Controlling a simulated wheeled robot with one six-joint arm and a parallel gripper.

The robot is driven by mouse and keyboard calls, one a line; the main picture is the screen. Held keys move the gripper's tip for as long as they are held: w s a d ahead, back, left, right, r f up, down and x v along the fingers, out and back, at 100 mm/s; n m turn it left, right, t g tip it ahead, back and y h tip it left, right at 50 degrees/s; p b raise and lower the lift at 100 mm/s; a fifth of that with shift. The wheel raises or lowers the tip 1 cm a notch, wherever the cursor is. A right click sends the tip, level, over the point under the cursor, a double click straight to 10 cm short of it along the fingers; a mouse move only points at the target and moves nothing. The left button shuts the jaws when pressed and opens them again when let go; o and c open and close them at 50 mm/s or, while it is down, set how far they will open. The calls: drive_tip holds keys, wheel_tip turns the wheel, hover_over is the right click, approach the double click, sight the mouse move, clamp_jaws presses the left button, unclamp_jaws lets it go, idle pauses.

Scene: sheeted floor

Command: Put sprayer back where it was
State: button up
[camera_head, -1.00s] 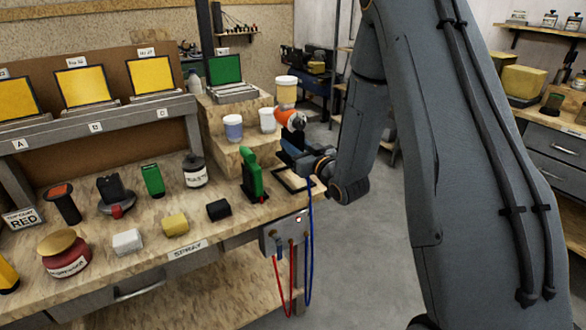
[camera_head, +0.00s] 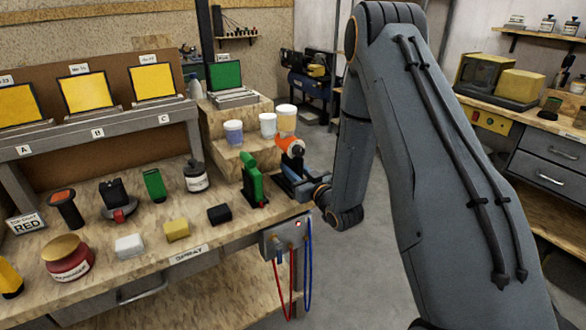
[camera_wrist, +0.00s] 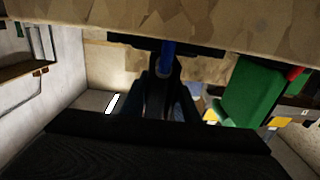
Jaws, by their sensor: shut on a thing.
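The sprayer (camera_head: 289,146), with an orange and white upper part, is in my gripper (camera_head: 303,187) at the right end of the bench. My gripper is shut on it, low over the bench corner. The gripper hides much of its lower part. In the wrist view, the dark gripper (camera_wrist: 165,92) is in the middle, with a blue hose (camera_wrist: 167,55) running above it. A black frame (camera_wrist: 125,39) lies by the bench edge there. I cannot tell whether the sprayer touches it.
A green upright tool (camera_head: 251,178) stands close left of the sprayer. White tubs (camera_head: 268,125) stand on a raised block behind it. A box with red and blue hoses (camera_head: 284,240) hangs on the bench front. Several blocks and jars fill the bench left. Open floor lies right.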

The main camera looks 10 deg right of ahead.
drive_tip(key=o, duration=0.7)
drive_tip(key=shift+f, duration=0.15)
drive_tip(key=shift+c, duration=0.2)
drive_tip(key=s+d+f+m+g+h+b, duration=0.1)
drive_tip(key=s+d+g+h, duration=0.3)
drive_tip(key=s, duration=0.6)
drive_tip(key=s+f+m+g+h+b, duration=0.1)
drive_tip(key=s+g+h+b, duration=0.1)
drive_tip(key=s+g, duration=0.65)
drive_tip(key=s+a+r+g, duration=0.1)
drive_tip(key=s+g, duration=0.1)
drive_tip(key=s, duration=0.6)
drive_tip(key=s+a+r+m+g, duration=0.1)
drive_tip(key=s+a+r+g, duration=0.1)
drive_tip(key=s, duration=0.6)
drive_tip(key=shift+s+a+r+m, duration=0.2)
drive_tip(key=shift+s+a+m, duration=0.1)
drive_tip(key=shift+s, duration=0.1)
